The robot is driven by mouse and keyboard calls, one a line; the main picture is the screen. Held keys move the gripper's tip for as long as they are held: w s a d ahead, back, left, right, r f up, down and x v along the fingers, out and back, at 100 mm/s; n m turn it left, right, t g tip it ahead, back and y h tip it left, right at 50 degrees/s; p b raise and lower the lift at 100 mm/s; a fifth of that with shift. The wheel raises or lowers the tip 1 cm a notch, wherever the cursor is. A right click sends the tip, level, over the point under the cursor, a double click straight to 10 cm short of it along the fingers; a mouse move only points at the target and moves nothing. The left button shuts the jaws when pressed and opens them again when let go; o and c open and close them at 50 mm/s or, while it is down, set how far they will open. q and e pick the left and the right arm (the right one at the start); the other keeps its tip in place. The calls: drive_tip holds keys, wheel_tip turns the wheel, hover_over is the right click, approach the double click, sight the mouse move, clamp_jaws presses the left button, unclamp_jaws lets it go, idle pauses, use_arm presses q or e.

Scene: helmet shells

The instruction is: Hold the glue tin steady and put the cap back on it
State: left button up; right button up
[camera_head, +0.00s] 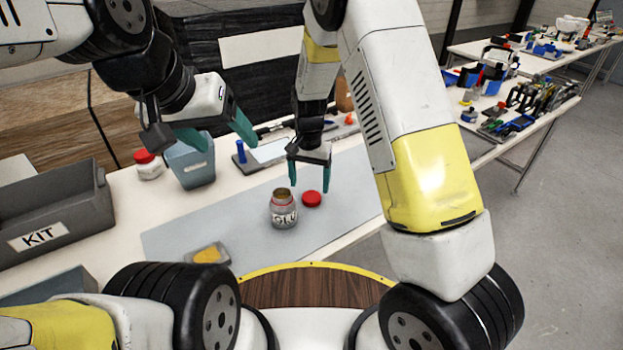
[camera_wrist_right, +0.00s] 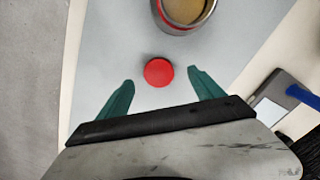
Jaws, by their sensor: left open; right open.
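The glue tin (camera_head: 284,210) stands upright and uncapped on the grey mat, its label facing my head camera. Its open top shows tan contents in the right wrist view (camera_wrist_right: 186,12). The red cap (camera_head: 312,199) lies flat on the mat just right of the tin, apart from it. My right gripper (camera_head: 309,189) is open above the cap; in the right wrist view the cap (camera_wrist_right: 158,72) lies between and slightly beyond the two teal fingertips (camera_wrist_right: 160,77). My left gripper (camera_head: 224,137) is open and empty, raised near the blue-grey bin, away from the tin.
A blue-grey bin (camera_head: 191,166) and a white jar with a red lid (camera_head: 148,165) stand at the back left. A grey KIT box (camera_head: 58,222) is at far left. A small tray with a yellow sponge-like item (camera_head: 208,255) lies near the front edge. The mat (camera_head: 340,205) right of the cap is clear.

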sight(311, 198)
drive_tip(key=f, duration=0.5)
drive_tip(key=shift+w+d+f, duration=0.1)
drive_tip(key=shift+d, duration=0.15)
drive_tip(key=c, duration=1.4)
wheel_tip(311, 198, up, 10)
drive_tip(key=shift+r, duration=0.1)
